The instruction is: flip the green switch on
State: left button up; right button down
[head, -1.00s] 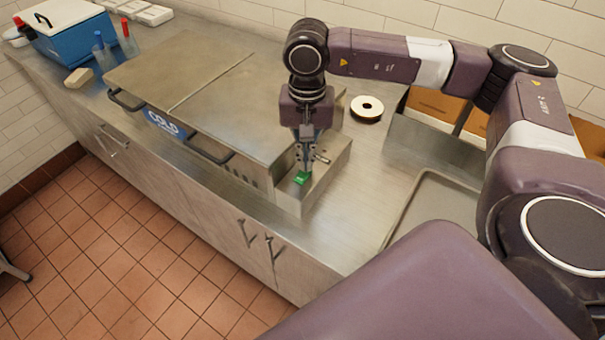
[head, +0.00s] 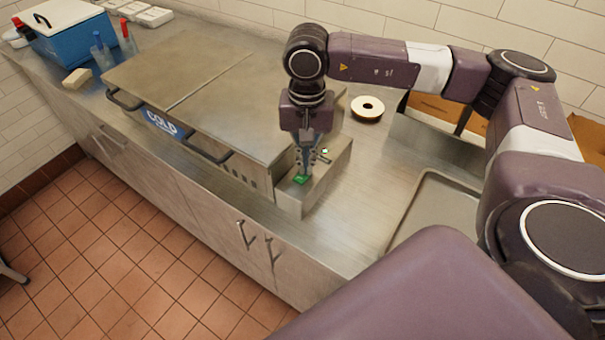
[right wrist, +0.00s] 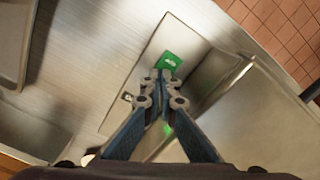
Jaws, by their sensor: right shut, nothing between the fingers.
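The green switch (head: 300,180) sits on top of the low steel box at the right end of the cold unit. It also shows in the right wrist view (right wrist: 170,61), with a pale marking on it. My right gripper (head: 304,172) points down at the switch, shut and empty. In the right wrist view its fingertips (right wrist: 161,74) are at the switch's near edge; I cannot tell whether they touch it. A small bright green spot (head: 324,151) shows beside the gripper on the box. My left gripper is not in view.
The steel cold unit (head: 190,80) with flat lids and black handles lies left of the switch box (head: 335,160). A shallow tray (head: 432,205) lies to the right. Wall tiles close off the back.

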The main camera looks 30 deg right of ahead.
jog(key=shift+r+p, duration=1.75)
jog(key=shift+r, duration=1.75)
jog(key=shift+f, duration=0.1)
